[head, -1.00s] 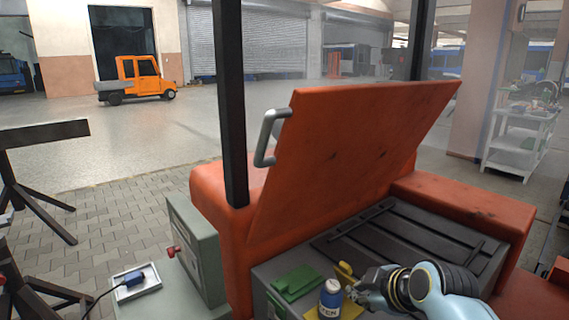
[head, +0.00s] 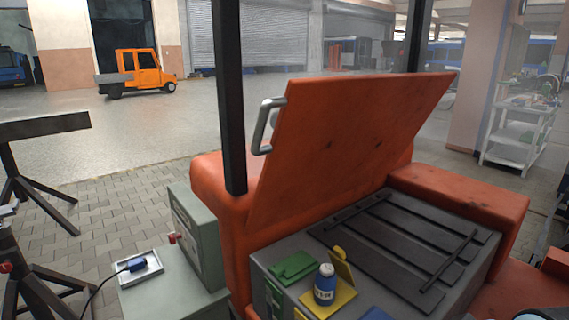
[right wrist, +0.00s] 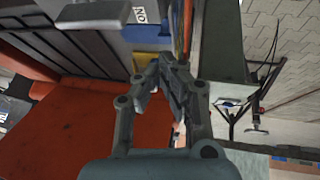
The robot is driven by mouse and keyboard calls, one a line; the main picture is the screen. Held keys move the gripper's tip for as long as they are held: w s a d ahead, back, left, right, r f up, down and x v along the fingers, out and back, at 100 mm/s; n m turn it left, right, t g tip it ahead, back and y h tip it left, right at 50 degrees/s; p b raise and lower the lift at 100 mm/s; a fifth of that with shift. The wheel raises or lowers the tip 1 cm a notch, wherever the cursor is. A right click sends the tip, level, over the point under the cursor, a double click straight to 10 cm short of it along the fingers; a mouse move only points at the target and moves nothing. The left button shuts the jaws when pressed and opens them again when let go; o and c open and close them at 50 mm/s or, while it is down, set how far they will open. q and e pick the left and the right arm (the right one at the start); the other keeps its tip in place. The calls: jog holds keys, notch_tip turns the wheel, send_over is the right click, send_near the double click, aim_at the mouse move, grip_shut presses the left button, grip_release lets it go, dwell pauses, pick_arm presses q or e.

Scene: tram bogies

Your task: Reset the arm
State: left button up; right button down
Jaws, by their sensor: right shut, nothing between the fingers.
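My right gripper (right wrist: 168,66) shows in the right wrist view with its fingertips together and nothing between them. In that view it hangs over an orange surface (right wrist: 85,110), close to grey and yellow parts of the battery box. In the head view the right gripper is out of frame; only a small piece of my arm may show at the bottom right edge. My left gripper is in neither view.
The orange lid (head: 345,140) stands raised over a grey battery box (head: 275,255). A blue bottle (head: 325,288) stands on a yellow pad beside a green block (head: 293,266). A grey-green cabinet (head: 197,240) and a tray (head: 140,267) are at left.

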jog(key=s+d+r+m+g+h, duration=0.1)
jog(key=s+d+r+m, duration=0.15)
jog(key=s, duration=0.55)
jog(key=s+d+r+m+g+h, duration=0.15)
jog(key=s+r+m, duration=0.25)
jog(key=s, duration=0.4)
jog(key=s+d+f+g+b, duration=0.15)
jog(key=f+b, duration=0.45)
jog(key=f, duration=1.3)
jog(key=d+f+b, duration=0.2)
jog(key=f+b, duration=0.4)
jog(key=f, duration=1.4)
jog(key=s+f+b, duration=0.5)
jog(key=s+f, duration=0.4)
jog(key=f, duration=0.3)
jog(key=s+f+g+b, duration=0.1)
jog(key=s+f+b, duration=0.3)
jog(key=s+f, duration=0.6)
notch_tip(320, 180, down, 4)
jog(key=shift+d+r+y+b, duration=0.25)
jog(key=shift+y+b, duration=0.1)
